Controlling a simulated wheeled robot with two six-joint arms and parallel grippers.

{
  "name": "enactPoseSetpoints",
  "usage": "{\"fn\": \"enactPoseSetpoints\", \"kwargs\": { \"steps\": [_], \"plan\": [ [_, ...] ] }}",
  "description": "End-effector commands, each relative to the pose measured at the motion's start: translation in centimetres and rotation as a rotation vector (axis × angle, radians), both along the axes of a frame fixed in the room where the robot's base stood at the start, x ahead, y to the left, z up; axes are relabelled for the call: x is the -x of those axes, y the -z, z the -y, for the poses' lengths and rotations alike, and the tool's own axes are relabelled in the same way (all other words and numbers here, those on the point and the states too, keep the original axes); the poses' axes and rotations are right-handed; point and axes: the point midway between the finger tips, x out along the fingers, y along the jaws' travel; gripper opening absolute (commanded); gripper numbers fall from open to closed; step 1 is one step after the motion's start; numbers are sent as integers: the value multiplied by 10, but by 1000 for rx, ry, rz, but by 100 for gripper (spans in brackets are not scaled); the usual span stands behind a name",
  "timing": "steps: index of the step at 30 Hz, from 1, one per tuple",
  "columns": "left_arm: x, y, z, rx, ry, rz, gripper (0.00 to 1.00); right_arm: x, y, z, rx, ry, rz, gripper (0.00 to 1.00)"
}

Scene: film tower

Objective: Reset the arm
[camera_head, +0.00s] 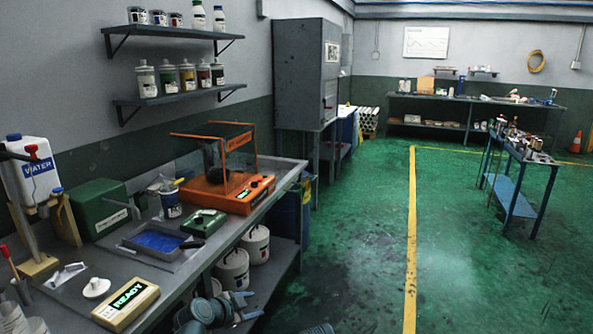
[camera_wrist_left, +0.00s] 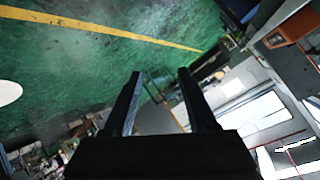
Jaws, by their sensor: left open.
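My left gripper (camera_head: 246,305) is low in the head view, off the front edge of the grey workbench (camera_head: 205,262), near the white buckets. In the left wrist view its two dark fingers (camera_wrist_left: 159,74) stand apart. Nothing shows between them but the blurred background. The gripper is empty and touches nothing that I can see. My right gripper does not show.
The bench holds an orange machine (camera_head: 238,200), a blue-filled tray (camera_head: 155,240), a green box (camera_head: 98,208) and a READY display box (camera_head: 126,304). White buckets (camera_head: 232,270) stand on its lower shelf. The green floor (camera_head: 350,240) right of it is clear.

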Motion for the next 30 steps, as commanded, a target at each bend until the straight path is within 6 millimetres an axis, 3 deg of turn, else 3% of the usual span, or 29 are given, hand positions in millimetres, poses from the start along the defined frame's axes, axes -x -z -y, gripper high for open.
{"fn": "enactPoseSetpoints", "kwargs": {
  "steps": [1, 6, 10, 15, 23, 24, 30],
  "plan": [
    [18, 14, 25, 23, 14, -109, 57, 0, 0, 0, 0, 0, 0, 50],
    [82, 59, 73, 40, -73, -490, 57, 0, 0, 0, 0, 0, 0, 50],
    [130, 82, 86, -13, -233, -729, 57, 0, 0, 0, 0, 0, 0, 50],
    [176, 96, 84, -99, -476, -904, 57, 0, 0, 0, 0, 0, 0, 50],
    [225, 96, 70, -220, -843, -987, 57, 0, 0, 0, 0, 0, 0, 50],
    [222, 77, 70, -210, -835, -988, 57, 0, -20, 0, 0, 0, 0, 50],
    [221, 36, 70, -206, -831, -988, 57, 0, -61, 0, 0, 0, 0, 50]
  ]
}}
